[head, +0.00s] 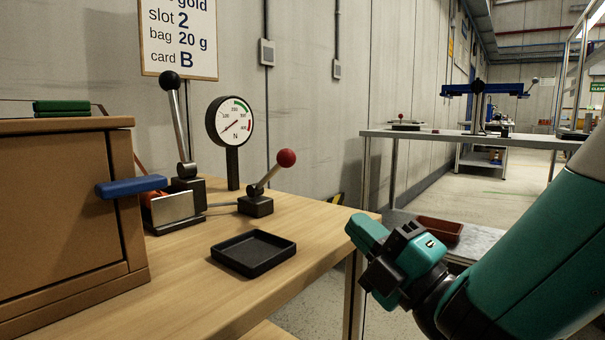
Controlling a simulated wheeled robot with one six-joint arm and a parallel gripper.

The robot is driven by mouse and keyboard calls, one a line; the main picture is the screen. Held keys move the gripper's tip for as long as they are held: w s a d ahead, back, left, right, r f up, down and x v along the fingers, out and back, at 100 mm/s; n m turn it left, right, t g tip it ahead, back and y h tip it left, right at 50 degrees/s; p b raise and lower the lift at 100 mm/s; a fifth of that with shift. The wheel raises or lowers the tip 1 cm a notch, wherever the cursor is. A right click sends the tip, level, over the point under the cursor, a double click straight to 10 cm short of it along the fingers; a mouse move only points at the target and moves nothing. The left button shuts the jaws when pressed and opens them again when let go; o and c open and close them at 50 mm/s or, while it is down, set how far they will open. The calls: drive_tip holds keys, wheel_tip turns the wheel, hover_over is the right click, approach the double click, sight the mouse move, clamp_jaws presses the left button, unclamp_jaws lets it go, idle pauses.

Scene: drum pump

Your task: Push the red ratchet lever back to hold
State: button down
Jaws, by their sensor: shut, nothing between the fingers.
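The red ratchet lever (286,158) is a metal rod with a red ball knob, rising from a small black block on the wooden table. Its rod leans up and to the right. A taller lever with a black knob (170,81) stands to its left, by a metal block. A round dial gauge (229,122) on a black post stands behind, its needle low on the scale. My gripper (362,232), teal and black, is shut and empty. It is to the right of the red lever and lower in the picture, near the table's right edge, apart from the lever.
A black square tray (253,272) lies on the table in front of the red lever. A wooden cabinet with a blue handle (131,187) fills the left. A reddish-brown tray (440,229) sits on a grey surface behind my gripper. A wall sign (179,36) hangs above.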

sight(293, 162)
drive_tip(key=p+x, duration=1.1)
drive_tip(key=x, duration=0.1)
drive_tip(key=shift+w+a+r, duration=0.1)
drive_tip(key=shift+r, duration=0.15)
drive_tip(key=shift+w+a+r+p, duration=0.1)
drive_tip(key=shift+w+a+p, duration=0.35)
drive_tip(key=shift+w+p, duration=0.1)
drive_tip(key=shift+r, duration=0.1)
